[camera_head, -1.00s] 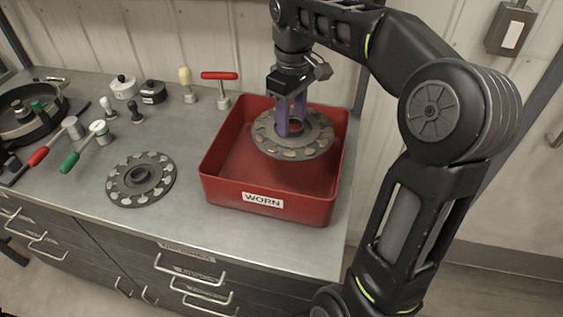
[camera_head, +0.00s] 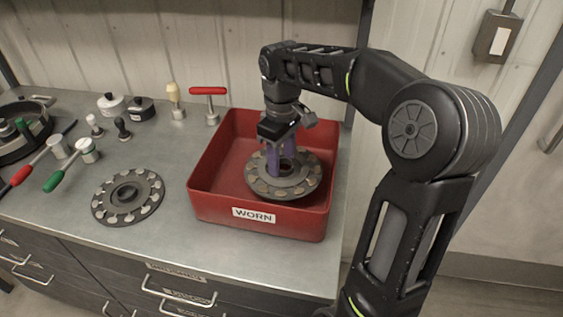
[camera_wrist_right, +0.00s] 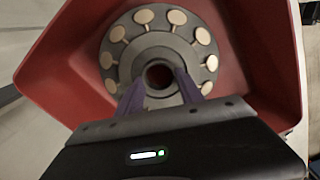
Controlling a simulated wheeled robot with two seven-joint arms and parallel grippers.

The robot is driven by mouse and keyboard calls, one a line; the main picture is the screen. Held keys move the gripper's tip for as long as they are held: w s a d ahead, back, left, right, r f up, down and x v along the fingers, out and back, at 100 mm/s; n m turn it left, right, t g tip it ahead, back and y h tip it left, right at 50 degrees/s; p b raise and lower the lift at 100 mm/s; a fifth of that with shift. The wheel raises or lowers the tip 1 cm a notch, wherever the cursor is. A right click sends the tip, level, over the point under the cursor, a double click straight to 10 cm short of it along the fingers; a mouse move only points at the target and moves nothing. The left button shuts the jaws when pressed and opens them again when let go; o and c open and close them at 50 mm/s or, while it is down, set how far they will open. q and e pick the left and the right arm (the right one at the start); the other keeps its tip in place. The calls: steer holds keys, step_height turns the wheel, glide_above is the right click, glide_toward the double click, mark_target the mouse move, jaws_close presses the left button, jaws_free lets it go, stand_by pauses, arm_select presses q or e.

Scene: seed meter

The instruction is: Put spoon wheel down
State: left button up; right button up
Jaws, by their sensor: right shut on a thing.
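The spoon wheel (camera_head: 310,178), a grey disc with pale round spoons around its face and a raised hub, is inside the red bin (camera_head: 215,207) labelled WORN. My right gripper (camera_head: 273,172) has its purple fingers shut on the wheel's hub from above. The wheel looks about level; I cannot tell whether it touches the bin floor. In the right wrist view the wheel (camera_wrist_right: 118,50) lies between the fingers (camera_wrist_right: 160,90), with the red bin walls around it. My left gripper is not in view.
A second, similar wheel (camera_head: 150,207) lies on the metal bench left of the bin. Behind are a red T-handle tool (camera_head: 208,91), a tool with a cream knob (camera_head: 174,92) and small pots (camera_head: 140,108). Red-handled and green-handled tools (camera_head: 54,180) lie further left. Bench front centre is clear.

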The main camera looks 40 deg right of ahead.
steer(key=shift+f, duration=0.8)
steer(key=shift+f+b, duration=0.35)
steer(key=shift+f, duration=0.2)
steer(key=o, duration=1.3)
